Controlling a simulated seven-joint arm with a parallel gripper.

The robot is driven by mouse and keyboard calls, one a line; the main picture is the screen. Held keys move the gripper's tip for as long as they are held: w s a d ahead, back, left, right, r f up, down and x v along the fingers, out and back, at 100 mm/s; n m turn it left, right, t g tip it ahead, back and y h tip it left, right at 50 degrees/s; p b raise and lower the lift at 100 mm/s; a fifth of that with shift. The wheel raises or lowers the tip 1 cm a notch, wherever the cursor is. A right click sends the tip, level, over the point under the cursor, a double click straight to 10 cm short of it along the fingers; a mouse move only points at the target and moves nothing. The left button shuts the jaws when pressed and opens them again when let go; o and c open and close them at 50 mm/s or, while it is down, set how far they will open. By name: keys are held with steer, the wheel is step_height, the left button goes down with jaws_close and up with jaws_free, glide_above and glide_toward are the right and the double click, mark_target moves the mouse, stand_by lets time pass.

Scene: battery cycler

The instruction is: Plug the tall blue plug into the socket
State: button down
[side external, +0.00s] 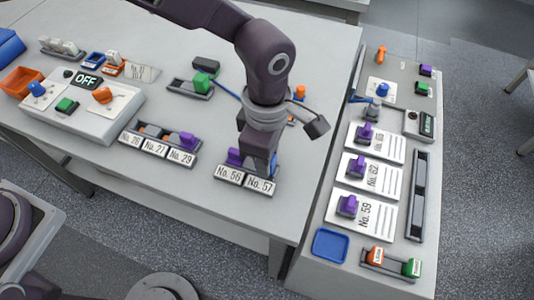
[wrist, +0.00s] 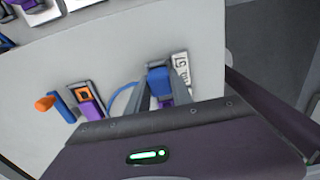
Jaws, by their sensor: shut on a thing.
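My gripper (side external: 258,160) points down at the small holder labelled No. 56 and No. 57 (side external: 245,180), near the front right of the table. In the wrist view my gripper (wrist: 161,88) is shut on a blue plug (wrist: 158,76), with one finger on each side. In the side view only a thin strip of blue (side external: 275,162) shows beside the fingers. I cannot tell whether the plug is seated in the holder or lifted. A purple piece (wrist: 165,103) shows just below the blue plug. Which socket the task means is not clear from these views.
A purple plug (side external: 235,156) stands close left of my gripper. A side bench (side external: 320,205) at right holds several purple plugs on cards and a blue tray (side external: 330,245).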

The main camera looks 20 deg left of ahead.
steer(key=shift+f, duration=0.1)
steer(key=c, duration=1.1)
jaws_free()
steer(key=shift+o, duration=0.2)
step_height(320, 180, up, 7)
steer(key=shift+r, duration=0.1)
steer(key=s+a+r+m+t+h, duration=0.25)
steer(key=a+r+m, duration=0.55)
steer(key=a+r, duration=0.85)
steer(key=s+a+f+m+t+y, duration=0.1)
steer(key=s+a+m+t+y, duration=0.1)
steer(key=s+a+m, duration=0.8)
steer(key=s+a+t, duration=0.1)
steer(key=s+a, duration=0.2)
steer(key=shift+s+a+f, duration=0.15)
steer(key=shift+s+a, duration=0.05)
